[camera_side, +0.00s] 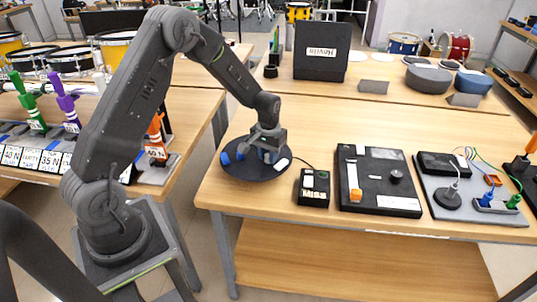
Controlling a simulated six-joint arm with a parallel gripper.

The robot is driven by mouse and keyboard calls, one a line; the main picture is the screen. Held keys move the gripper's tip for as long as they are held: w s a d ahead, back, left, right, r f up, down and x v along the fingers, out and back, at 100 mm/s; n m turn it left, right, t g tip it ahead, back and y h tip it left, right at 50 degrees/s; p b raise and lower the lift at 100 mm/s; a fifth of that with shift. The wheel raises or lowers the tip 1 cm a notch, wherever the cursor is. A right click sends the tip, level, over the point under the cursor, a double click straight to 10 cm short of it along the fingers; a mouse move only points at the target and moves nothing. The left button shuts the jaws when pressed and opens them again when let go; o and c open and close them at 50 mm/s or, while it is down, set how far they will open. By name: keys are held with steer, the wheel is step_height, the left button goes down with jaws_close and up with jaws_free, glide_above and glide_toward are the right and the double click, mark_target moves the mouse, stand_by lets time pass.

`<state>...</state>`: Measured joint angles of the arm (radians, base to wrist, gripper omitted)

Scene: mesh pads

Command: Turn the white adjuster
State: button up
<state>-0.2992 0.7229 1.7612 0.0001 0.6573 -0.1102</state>
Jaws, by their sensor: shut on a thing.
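A round dark mesh pad (243,173) lies near the left end of the table, with blue pieces (225,158) on its left side. The white adjuster (283,164) shows at the right side of the pad, just below my gripper. My gripper (269,157) points down over the right part of the pad and is shut on the white adjuster. The fingers hide part of the adjuster, and the exact contact is too small to make out. More blue shows around the fingertips.
Right of the pad stand a small black box (314,187) with a cable, a black panel (379,180) with an orange-tipped slider and a knob, and a grey board (470,205) with plugs and wires. A black case (321,52) stands behind. The table between is clear.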

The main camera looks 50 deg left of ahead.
steer(key=o, duration=0.9)
steer(key=shift+o, duration=0.2)
step_height(320, 180, up, 14)
steer(key=s+d+r+m+t, duration=0.1)
steer(key=s+d+r+t, duration=0.1)
steer(key=s+d+r, duration=0.4)
steer(key=s+d+r+m+t, duration=0.1)
steer(key=s+d+r+m, duration=0.1)
steer(key=s, duration=0.7)
steer(key=s+d+r+m+t, duration=0.1)
steer(key=s+d+r, duration=0.3)
steer(key=s, duration=0.5)
steer(key=shift+d+m+t, duration=0.4)
steer(key=shift+d+t, duration=0.35)
steer(key=shift+t, duration=0.05)
